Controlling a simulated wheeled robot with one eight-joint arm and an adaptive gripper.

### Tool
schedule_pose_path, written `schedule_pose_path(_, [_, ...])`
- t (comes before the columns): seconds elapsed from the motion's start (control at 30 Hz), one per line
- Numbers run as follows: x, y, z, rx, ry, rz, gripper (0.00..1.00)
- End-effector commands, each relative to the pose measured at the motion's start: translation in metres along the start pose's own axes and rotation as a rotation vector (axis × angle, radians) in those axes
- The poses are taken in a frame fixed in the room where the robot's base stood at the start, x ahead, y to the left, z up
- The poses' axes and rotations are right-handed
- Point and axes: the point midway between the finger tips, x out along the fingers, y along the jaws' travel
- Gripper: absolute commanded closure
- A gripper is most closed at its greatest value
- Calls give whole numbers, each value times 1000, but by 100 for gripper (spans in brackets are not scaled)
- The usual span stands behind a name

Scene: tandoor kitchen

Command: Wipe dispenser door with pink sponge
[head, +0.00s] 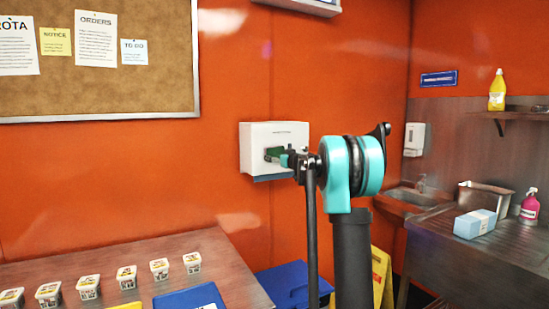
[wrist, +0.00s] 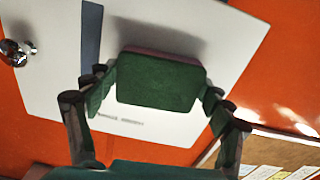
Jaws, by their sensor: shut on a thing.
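The white dispenser (head: 285,132) hangs on the orange wall at the centre of the head view. Its white door (wrist: 50,75) fills much of the wrist view, with small dark lettering and a grey-blue strip. My gripper (wrist: 155,100) is shut on the sponge (wrist: 157,82), with one finger at each side of it. The sponge shows a dark green face towards the wrist camera and a thin pink edge on its far side. It is in front of the door, casting a shadow on it. I cannot tell whether it touches. My arm partly hides the dispenser's right side.
A wooden table (head: 132,262) with several small labelled tubs stands at lower left. A blue bin (head: 290,283) and a yellow floor sign (head: 381,275) are below. A steel counter (head: 470,248) with a pink spray bottle (head: 530,206) is at right. A noticeboard (head: 165,60) hangs upper left.

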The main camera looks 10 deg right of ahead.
Motion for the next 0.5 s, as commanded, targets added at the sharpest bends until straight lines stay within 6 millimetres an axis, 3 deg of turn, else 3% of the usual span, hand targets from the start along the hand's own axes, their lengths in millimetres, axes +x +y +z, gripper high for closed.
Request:
schedule_pose_path(0.3, [1,26,2,0,0,3,46])
schedule_pose_path(0.5, [-1,29,2,0,0,2,47])
